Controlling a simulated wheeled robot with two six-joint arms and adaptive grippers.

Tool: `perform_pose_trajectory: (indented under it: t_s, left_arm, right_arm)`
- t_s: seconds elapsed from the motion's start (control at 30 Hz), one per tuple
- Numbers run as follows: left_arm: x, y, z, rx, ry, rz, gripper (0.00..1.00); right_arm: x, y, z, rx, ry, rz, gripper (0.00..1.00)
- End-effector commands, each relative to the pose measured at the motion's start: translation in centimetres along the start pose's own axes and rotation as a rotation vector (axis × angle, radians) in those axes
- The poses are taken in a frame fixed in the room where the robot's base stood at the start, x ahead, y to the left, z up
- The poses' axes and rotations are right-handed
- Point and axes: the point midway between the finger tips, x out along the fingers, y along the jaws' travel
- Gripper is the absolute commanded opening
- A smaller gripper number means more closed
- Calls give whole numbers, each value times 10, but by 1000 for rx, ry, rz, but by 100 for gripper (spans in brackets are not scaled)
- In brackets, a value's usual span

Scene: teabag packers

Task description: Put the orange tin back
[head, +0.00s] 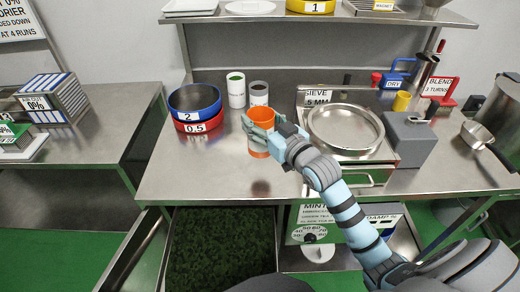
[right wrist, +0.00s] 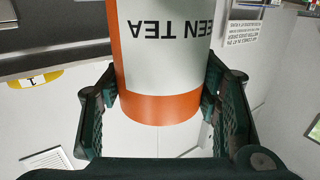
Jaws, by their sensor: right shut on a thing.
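The orange tin (head: 261,118) is upright near the middle of the worktop, with an orange rim and inside and a pale label. My right gripper (head: 262,136) is shut around its side, and its fingers hide part of the tin. In the right wrist view the tin (right wrist: 165,60) sits between both fingers (right wrist: 158,98), showing an upside-down "GREEN TEA" label and an orange band. I cannot tell whether its base touches the worktop. A green-topped white tin (head: 236,92) and a dark-topped tin (head: 259,95) stand behind it. My left gripper is not in view.
Stacked blue and red bowls (head: 195,108) stand to the left. A round sieve pan (head: 345,130) and a grey block (head: 404,140) stand to the right. A shelf (head: 330,15) runs above the back. An open drawer of dark leaves (head: 220,245) lies below the front edge.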

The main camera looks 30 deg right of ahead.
Motion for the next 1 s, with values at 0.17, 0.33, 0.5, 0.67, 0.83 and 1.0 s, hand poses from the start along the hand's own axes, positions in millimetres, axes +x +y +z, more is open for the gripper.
perform_pose_trajectory:
  t_s: [0.17, 0.33, 0.5, 0.67, 0.83, 1.0]
  left_arm:
    - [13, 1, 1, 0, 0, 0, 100]
    - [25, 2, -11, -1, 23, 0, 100]
    - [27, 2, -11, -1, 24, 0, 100]
    - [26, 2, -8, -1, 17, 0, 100]
    - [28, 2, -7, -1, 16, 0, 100]
    - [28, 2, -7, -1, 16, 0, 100]
  right_arm:
    - [3, 0, 40, 1, 0, 0, 14]
    - [5, 0, 72, 2, -1, 0, 14]
    - [6, 0, 83, 1, 2, 0, 14]
    - [6, 0, 82, 0, 2, 0, 14]
    - [6, 0, 85, 0, 1, -1, 65]
    - [6, 0, 85, 0, 1, -1, 77]
